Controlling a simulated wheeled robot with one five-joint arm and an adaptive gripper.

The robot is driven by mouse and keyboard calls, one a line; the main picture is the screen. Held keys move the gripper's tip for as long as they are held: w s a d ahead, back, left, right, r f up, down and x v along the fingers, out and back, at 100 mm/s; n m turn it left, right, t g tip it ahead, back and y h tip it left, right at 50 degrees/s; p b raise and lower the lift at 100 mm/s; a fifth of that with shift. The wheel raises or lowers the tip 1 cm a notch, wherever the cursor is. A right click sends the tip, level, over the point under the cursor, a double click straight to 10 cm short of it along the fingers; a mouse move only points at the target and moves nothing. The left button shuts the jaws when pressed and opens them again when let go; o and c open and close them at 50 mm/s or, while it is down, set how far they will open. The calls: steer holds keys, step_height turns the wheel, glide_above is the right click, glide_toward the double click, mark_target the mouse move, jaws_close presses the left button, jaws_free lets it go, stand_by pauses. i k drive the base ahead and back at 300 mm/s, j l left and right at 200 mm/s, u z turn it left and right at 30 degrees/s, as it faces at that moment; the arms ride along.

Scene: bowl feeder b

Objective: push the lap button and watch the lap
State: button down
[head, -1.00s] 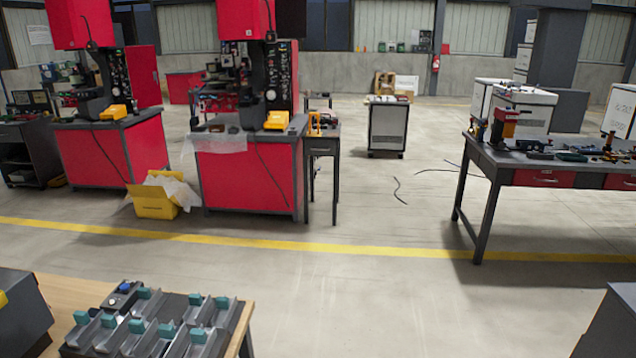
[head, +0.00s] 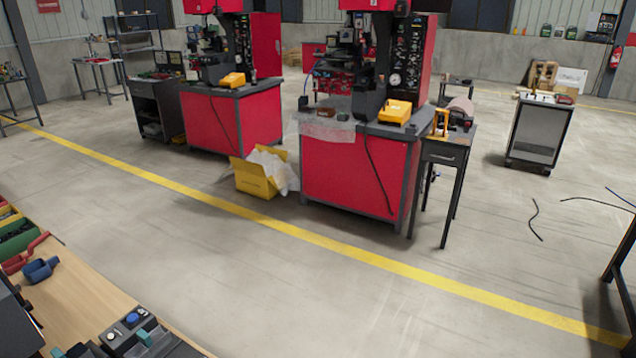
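A small dark box with a round blue button (head: 132,319) on top sits on the wooden bench (head: 110,290) at the bottom left of the head view. The box's lower part runs close to the frame's bottom edge. Beside it are dark grey track pieces with teal blocks (head: 145,337), mostly cut off by the bottom edge. Nothing touches the button. I cannot tell whether any lap is running. My gripper is not in view.
A dark grey shape (head: 12,325) fills the lower left corner. Red machines (head: 362,175) stand beyond a yellow floor line (head: 300,235). A wide stretch of floor between is clear.

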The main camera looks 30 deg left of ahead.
mark_target(131, 318)
steer(key=i+j+u, duration=0.15)
steer(key=i+u, duration=0.3)
steer(key=i+l+u, duration=0.15)
steer(key=i+u, duration=0.3)
steer(key=i, duration=0.2)
steer(key=i+l+u, duration=0.25)
steer(key=i+u, duration=0.2)
steer(key=i+l+u, duration=0.1)
steer(key=i+u, duration=0.4)
steer(key=i, duration=0.45)
steer(key=u, duration=4.65)
